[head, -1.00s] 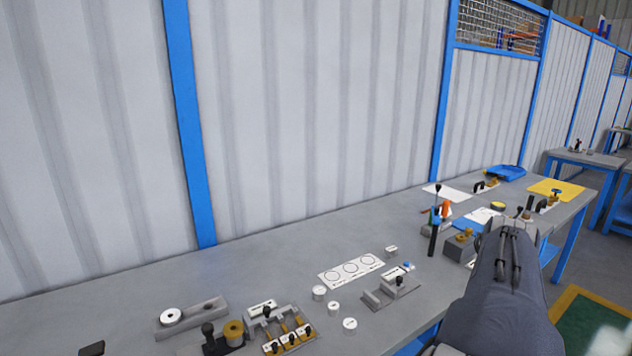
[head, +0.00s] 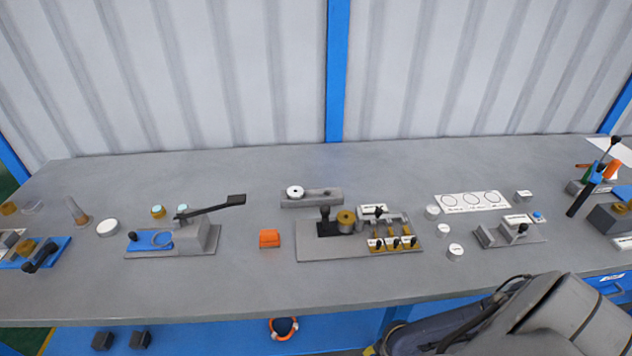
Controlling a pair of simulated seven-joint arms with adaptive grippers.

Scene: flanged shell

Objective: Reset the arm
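One of my arms (head: 555,318) comes in at the bottom right of the head view, as a grey link with a black cable, in front of the bench's front edge. Its gripper does not show. My other arm does not show, nor does its gripper. The grey workbench (head: 200,285) crosses the whole view. I cannot pick out a flanged shell for sure.
On the bench stand a lever press (head: 200,238), an orange block (head: 269,238), a fixture plate with small levers (head: 315,252), a white card with circles (head: 472,201) and a grey clamp block (head: 500,235). An orange ring (head: 284,328) is below the front edge. The bench's front strip is clear.

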